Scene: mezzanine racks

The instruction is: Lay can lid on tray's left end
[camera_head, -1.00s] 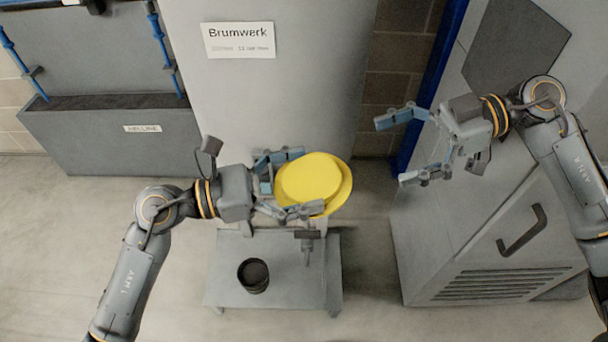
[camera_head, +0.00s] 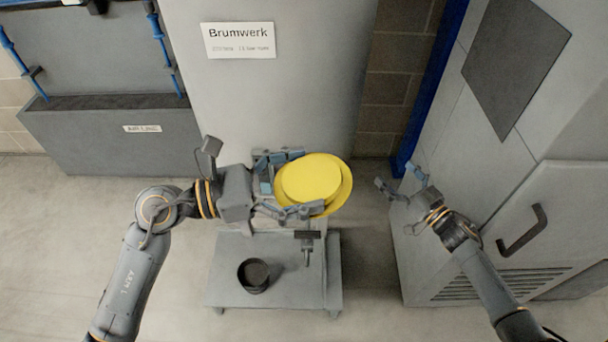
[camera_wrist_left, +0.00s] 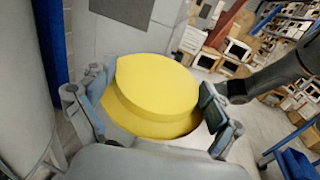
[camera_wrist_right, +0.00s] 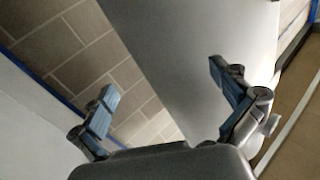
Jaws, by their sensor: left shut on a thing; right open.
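A yellow round stepped piece, apparently the can lid (camera_head: 313,178), is held between the fingers of my left gripper (camera_head: 308,181). In the left wrist view the yellow lid (camera_wrist_left: 155,88) fills the space between both finger pads. It is up in front of the grey panel, above the back of a low grey stand. My right gripper (camera_head: 398,178) is open and empty, to the right of the lid and apart from it. The right wrist view shows nothing between its fingers (camera_wrist_right: 162,85). I cannot make out a separate tray; the low grey stand (camera_head: 225,285) is the only flat carrier below.
A dark round open cup (camera_head: 254,275) and a small dark T-shaped tool (camera_head: 307,245) are on the stand. A grey cabinet with a dark handle (camera_head: 522,230) is at the right. A blue post (camera_head: 432,90) stands behind. Floor at the left is free.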

